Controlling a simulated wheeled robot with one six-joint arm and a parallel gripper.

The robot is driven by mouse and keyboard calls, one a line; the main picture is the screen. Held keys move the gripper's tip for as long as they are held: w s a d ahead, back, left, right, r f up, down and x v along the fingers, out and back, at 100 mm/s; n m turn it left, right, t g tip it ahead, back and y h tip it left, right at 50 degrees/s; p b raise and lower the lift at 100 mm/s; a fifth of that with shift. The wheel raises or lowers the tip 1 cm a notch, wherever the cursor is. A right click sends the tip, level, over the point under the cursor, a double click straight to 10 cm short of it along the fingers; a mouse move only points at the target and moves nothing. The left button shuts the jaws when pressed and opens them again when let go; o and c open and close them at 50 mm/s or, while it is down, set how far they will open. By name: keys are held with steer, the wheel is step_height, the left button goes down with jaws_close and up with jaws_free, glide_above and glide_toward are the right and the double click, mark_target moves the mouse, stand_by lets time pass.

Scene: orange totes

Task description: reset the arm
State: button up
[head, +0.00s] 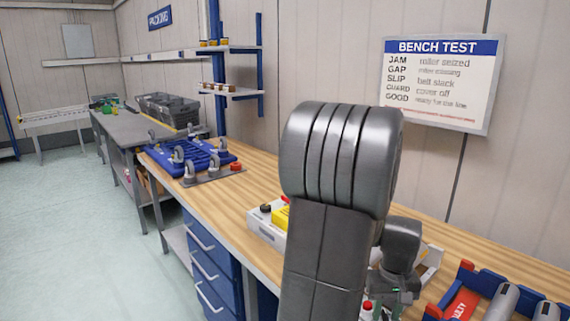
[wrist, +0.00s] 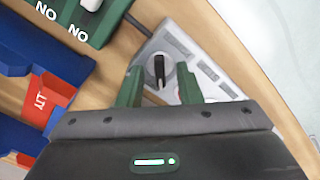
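My arm (head: 335,200) rises through the middle of the head view and hides part of the bench. In the wrist view my gripper (wrist: 160,84) has its two green fingers spread apart with nothing held between them. Beyond the fingertips is a light grey box (wrist: 213,82) with a black knob (wrist: 159,70), which shows in the gap between the fingers. I cannot tell how far the fingers are from the box. In the head view the fingers cannot be made out clearly.
A green box marked NO (wrist: 85,15) and a blue rack with a red label (wrist: 50,98) lie close by at left. On the wooden bench (head: 235,190) are a blue frame with casters (head: 190,155) and a white box with a yellow part (head: 265,225). A wall stands behind.

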stand_by(0.3)
step_height(320, 180, up, 14)
step_height(320, 180, down, 14)
steer(key=shift+r, duration=0.2)
steer(key=shift+f, duration=0.3)
steer(key=m, duration=0.5)
steer(key=shift+r+b, duration=0.1)
steer(key=shift+b, duration=0.25)
steer(key=m, duration=0.4)
steer(key=shift+b, duration=0.4)
steer(key=m+b, duration=0.1)
steer(key=m, duration=0.4)
steer(key=shift+m+b, duration=0.4)
steer(key=shift+m, duration=1.6)
